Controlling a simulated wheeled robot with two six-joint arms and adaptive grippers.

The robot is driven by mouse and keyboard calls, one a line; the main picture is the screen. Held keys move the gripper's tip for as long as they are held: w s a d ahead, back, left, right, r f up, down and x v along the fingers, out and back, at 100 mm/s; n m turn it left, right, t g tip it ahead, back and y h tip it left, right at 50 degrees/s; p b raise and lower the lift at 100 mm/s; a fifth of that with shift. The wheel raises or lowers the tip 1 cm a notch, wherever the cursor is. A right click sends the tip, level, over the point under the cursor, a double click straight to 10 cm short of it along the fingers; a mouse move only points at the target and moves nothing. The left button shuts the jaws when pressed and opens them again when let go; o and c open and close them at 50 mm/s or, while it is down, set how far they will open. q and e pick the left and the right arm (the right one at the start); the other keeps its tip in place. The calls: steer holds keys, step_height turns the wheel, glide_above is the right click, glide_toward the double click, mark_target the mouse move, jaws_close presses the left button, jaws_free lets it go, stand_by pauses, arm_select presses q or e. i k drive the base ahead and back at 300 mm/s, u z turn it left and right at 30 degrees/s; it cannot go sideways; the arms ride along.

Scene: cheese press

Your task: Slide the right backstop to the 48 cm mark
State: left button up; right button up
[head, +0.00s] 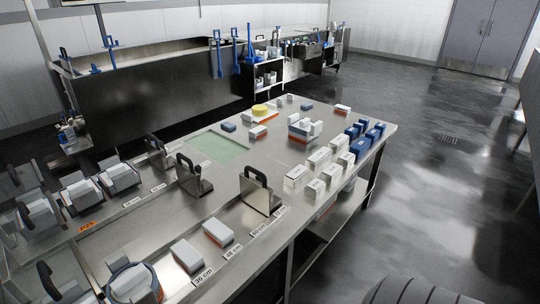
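The right backstop (256,196) is an upright steel plate with a black loop handle, standing in the right lane of the steel table. The 48 cm label (233,252) lies on the table edge, nearer to me than the plate. The 36 cm label (203,275) is nearer still. A similar backstop (190,180) stands in the lane to the left. Neither of my grippers is in view.
Two pale grey blocks, a nearer one (187,255) and a farther one (218,232), lie in the right lane beside the labels. A blue-rimmed round mould (128,281) is nearest. White boxes (296,176) and blue boxes (366,131) line the far right edge. A green mat (216,147) lies behind.

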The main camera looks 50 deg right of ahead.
mark_target(258, 194)
steer(key=z, duration=0.5)
steer(key=k, duration=1.15)
steer(key=z, duration=1.1)
steer(key=i, duration=1.3)
steer(key=u, duration=0.6)
steer(key=k, duration=0.5)
steer(key=z, duration=0.95)
steer(key=i, duration=1)
steer(key=u, duration=1.9)
